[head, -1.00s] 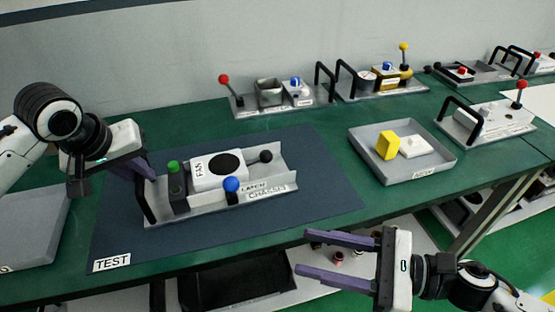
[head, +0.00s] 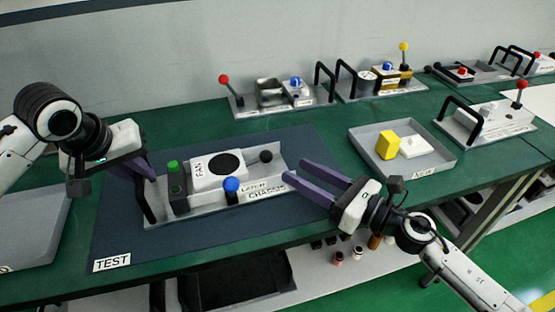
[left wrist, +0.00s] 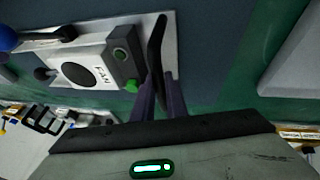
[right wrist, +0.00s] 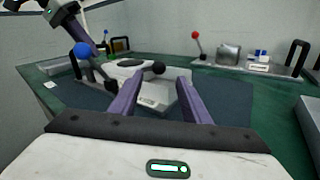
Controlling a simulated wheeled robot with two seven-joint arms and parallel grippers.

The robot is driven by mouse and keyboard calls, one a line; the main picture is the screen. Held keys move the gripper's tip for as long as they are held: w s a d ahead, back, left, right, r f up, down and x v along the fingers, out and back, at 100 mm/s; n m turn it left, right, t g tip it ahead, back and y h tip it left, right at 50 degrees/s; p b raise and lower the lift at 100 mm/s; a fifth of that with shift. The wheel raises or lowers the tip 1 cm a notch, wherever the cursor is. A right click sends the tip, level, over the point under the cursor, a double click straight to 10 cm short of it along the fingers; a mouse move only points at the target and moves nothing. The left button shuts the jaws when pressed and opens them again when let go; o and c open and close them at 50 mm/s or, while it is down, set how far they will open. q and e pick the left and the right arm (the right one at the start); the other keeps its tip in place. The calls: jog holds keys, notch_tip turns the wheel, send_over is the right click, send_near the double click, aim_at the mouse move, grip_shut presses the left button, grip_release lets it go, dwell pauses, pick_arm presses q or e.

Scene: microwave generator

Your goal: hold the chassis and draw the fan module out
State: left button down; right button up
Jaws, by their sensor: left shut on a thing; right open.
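The grey chassis (head: 209,209) lies on a dark mat marked TEST. The white fan module (head: 204,173) with a black disc sits in it; a black ball knob (head: 266,156) is at its right end. A blue-knobbed latch (head: 232,185) stands at the chassis front, and a dark block with a green top (head: 175,180) stands at its left. My left gripper (head: 146,168) is shut on the black chassis handle (left wrist: 156,55) at the left end. My right gripper (head: 298,170) is open and empty, just right of the chassis; the black knob (right wrist: 158,68) shows beyond its fingers.
A grey tray (head: 440,163) with a yellow block (head: 388,146) and a white piece (head: 414,147) stands to the right. Another grey tray (head: 30,235) is at the left. Several fixtures with levers and handles line the back of the table. The mat behind the chassis is clear.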

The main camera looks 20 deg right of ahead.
jog(key=x, duration=0.7)
jog(key=shift+w+a, duration=0.1)
jog(key=shift+c, duration=0.3)
grip_shut()
